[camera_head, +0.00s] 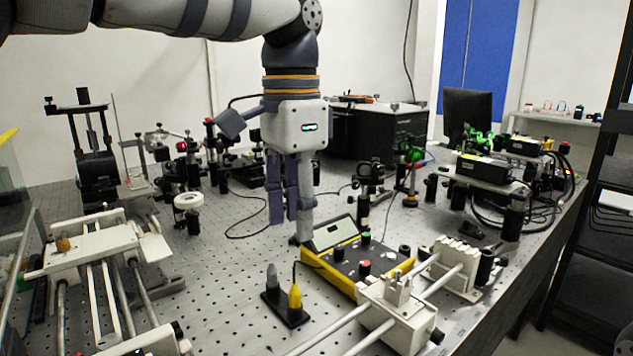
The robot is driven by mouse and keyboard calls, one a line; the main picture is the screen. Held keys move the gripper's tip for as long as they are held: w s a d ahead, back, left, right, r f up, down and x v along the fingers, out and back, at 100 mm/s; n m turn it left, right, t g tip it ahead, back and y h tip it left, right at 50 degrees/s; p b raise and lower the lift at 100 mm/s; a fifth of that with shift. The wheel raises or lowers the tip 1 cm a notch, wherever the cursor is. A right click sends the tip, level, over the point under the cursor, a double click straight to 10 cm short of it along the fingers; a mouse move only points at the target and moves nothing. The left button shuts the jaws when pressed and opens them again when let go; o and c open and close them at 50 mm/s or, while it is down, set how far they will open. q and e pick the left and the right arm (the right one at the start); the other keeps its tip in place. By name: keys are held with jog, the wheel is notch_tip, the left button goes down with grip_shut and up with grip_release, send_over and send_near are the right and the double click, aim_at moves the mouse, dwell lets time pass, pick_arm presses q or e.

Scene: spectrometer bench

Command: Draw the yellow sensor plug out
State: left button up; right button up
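The yellow sensor plug (294,297) stands upright in a black two-place holder (272,302) on the perforated bench, front centre. A thin dark cable rises from its top towards the yellow-and-black control box behind it. A grey plug (271,279) stands beside it in the same holder. My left gripper (290,222) points down above and behind the plugs, apart from them. No object shows in its fingers, but their overlap hides whether they are open or shut. My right gripper is out of view.
The yellow-edged control box (343,262) with knobs and a screen lies just behind and right of the plugs. White rail fixtures stand at left (96,240) and front right (398,315). Optical mounts fill the back. Bare bench (220,285) lies left of the holder.

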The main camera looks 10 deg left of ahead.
pick_arm(q)
send_over(295, 283)
jog(key=f, duration=0.4)
jog(key=shift+s+f, duration=0.15)
jog(key=shift+s, duration=0.1)
jog(key=f, duration=0.7)
jog(key=shift+w+f, duration=0.15)
jog(key=shift+w, duration=0.15)
grip_shut()
